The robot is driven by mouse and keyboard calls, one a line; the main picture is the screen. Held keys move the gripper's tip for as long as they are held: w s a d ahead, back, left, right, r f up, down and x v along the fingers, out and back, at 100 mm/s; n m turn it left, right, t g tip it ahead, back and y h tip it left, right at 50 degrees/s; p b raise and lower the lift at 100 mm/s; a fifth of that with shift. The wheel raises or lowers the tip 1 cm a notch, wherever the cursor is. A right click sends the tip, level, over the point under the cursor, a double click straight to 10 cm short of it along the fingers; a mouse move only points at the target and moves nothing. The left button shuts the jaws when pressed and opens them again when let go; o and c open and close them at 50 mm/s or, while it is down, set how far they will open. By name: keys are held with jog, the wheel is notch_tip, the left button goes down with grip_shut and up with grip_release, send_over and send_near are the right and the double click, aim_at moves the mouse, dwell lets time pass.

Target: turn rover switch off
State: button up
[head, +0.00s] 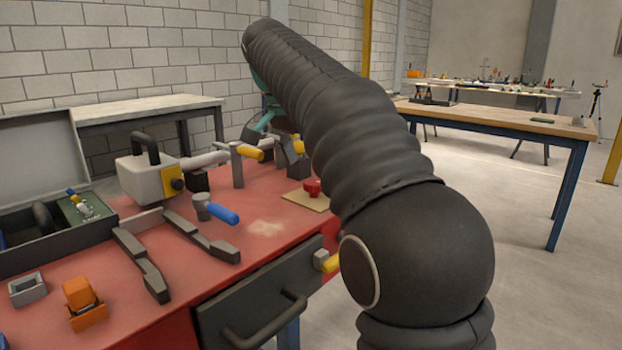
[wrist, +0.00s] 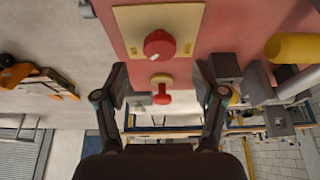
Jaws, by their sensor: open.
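A red round knob (wrist: 159,45) with a small pale mark sits on a beige plate (wrist: 130,18) in the wrist view. The plate (head: 318,203) and red knob (head: 311,187) also show on the red bench in the head view, partly hidden by my arm. A smaller red handle (wrist: 162,98) with a beige round piece shows just below the knob in the wrist view. My gripper (wrist: 162,80) is open, its two dark fingers apart on either side of this handle. The knob is just beyond the fingertips. No label marks the rover switch.
On the red bench (head: 265,228) stand a white-grey box with a black handle (head: 148,178), a blue-handled tool (head: 220,212), dark bars and an orange block (head: 82,303). Yellow-ended grey parts stand close by the plate. A drawer (head: 262,305) is at the front.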

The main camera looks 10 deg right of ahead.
aim_at(313, 182)
jog(key=shift+x, duration=2.65)
jog(key=shift+s, duration=0.1)
jog(key=shift+c, duration=0.3)
jog(key=c, duration=1.1)
